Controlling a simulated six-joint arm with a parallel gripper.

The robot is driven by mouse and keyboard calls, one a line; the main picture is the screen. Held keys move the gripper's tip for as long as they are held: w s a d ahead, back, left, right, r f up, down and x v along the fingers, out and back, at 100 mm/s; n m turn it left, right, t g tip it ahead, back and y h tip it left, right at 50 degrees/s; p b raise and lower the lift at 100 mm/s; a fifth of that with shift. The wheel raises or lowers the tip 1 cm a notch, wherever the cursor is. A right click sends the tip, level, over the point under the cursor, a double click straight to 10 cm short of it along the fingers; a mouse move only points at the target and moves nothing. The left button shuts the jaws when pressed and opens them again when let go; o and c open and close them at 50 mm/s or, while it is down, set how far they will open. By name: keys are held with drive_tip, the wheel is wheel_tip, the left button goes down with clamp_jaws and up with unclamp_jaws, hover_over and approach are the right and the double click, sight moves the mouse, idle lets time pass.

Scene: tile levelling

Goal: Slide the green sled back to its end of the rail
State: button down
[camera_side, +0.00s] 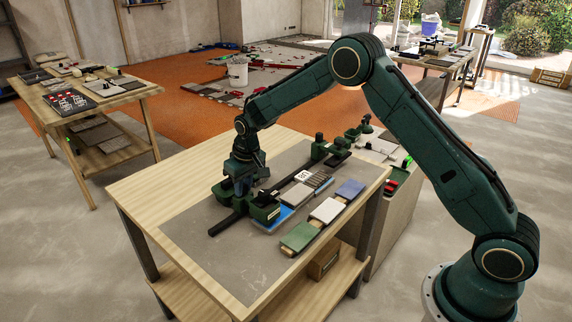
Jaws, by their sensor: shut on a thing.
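The dark rail (222,228) runs diagonally across the grey mat on the wooden table, from the near left to the far right. The green sled (265,211) sits across the rail near its near-left end, with a green block on each side of the rail. My gripper (240,192) points down between those blocks and is shut on the sled. The fingertips and the part they hold are largely hidden by the gripper and the blocks. A short stretch of rail shows past the sled at the near left.
Green, white and blue tiles (327,210) lie in a row on the right of the rail. A bright blue piece (273,223) lies beside the sled. Dark green blocks (321,147) stand at the rail's far end. The mat's near part (225,262) is clear.

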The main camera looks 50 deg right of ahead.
drive_tip(key=shift+a, duration=3.7)
drive_tip(key=c, duration=1.3)
unclamp_jaws()
wheel_tip(320, 180, up, 7)
drive_tip(key=shift+r, duration=0.1)
